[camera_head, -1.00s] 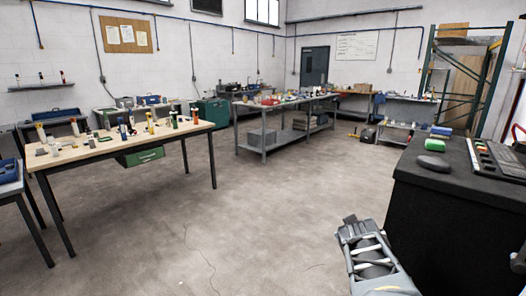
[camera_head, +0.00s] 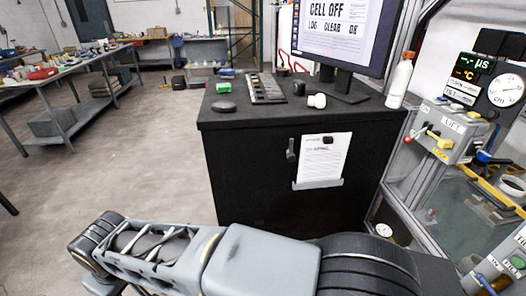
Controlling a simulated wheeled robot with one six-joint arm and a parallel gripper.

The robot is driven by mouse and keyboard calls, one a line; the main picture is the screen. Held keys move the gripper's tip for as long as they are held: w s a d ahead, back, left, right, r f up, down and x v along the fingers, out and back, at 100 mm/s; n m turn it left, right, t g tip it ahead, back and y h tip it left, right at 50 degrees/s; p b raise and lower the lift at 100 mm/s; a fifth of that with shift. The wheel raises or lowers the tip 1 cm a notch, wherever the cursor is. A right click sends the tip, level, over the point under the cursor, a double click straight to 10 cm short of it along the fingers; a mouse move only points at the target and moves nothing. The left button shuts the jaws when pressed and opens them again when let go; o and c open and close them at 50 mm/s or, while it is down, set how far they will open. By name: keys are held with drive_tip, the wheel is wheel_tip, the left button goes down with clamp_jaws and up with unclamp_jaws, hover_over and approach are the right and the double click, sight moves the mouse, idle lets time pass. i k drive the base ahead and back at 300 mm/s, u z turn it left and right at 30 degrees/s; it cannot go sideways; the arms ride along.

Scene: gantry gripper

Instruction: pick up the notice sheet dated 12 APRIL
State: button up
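A white notice sheet (camera_head: 322,158) with printed lines is on the front of a black cabinet (camera_head: 240,165). Its heading is too small to read, so I cannot tell its date. A small dark clip shows at its top edge, and its lower edge sits in a pale holder (camera_head: 318,184). My arm lies across the bottom of the view, in front of and below the cabinet. Its gripper fingers do not show.
On the cabinet top are a monitor (camera_head: 340,40), a keypad (camera_head: 265,88), a dark puck (camera_head: 223,106), a green block (camera_head: 224,87) and a white bottle (camera_head: 400,80). A framed machine with a lift box (camera_head: 446,130) stands right. Open floor lies left.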

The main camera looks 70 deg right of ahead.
sight(322, 157)
drive_tip(key=z, duration=3.05)
drive_tip(key=k, duration=0.5)
drive_tip(key=z, duration=1)
drive_tip(key=i, duration=0.85)
drive_tip(key=u, duration=2.2)
